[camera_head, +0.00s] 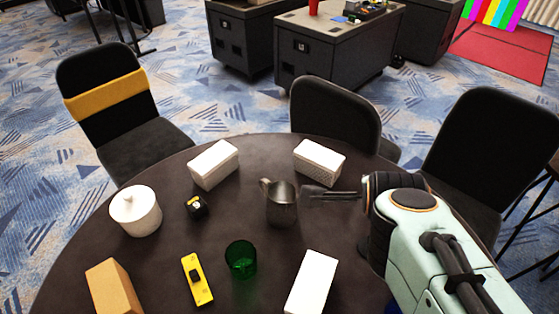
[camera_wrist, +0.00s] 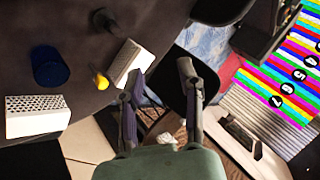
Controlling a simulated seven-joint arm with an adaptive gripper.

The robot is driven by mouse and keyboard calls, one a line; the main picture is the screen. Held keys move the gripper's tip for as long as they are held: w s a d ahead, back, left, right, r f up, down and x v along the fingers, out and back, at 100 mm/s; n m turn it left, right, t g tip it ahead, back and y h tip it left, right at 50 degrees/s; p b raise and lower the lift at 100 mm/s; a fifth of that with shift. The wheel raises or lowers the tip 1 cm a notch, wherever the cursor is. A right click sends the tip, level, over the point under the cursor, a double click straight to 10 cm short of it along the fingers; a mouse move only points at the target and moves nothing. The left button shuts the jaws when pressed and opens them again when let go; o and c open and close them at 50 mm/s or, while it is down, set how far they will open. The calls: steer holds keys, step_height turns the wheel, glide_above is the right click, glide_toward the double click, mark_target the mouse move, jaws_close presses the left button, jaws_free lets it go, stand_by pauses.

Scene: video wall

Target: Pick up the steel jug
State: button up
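The steel jug (camera_head: 281,205) stands upright on the round dark table (camera_head: 150,275), right of its middle, in the head view. Its handle is on the left. My gripper (camera_head: 312,194) reaches in from the right, its fingers level with the jug's upper part and close to its right side. I cannot tell whether they touch it. In the wrist view my gripper (camera_wrist: 160,82) has its fingers apart with nothing seen between them. I cannot pick out the jug surely there; a small dark object (camera_wrist: 105,20) is unclear.
Chairs (camera_head: 336,115) ring the table.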

steer(key=w+a+m+t+h, duration=0.2)
steer(key=w+m, duration=0.1)
steer(key=w, duration=0.4)
steer(key=w+a+m+t+h, duration=0.1)
steer(key=w+a+m+t, duration=0.1)
steer(key=w, duration=0.5)
steer(key=n+y, duration=0.2)
steer(key=n, duration=0.4)
glide_toward(263, 181)
steer(key=x, duration=1.1)
steer(key=shift+w+a+f, duration=0.15)
steer(key=shift+t+y, duration=0.3)
steer(key=shift+c, duration=0.3)
jaws_close()
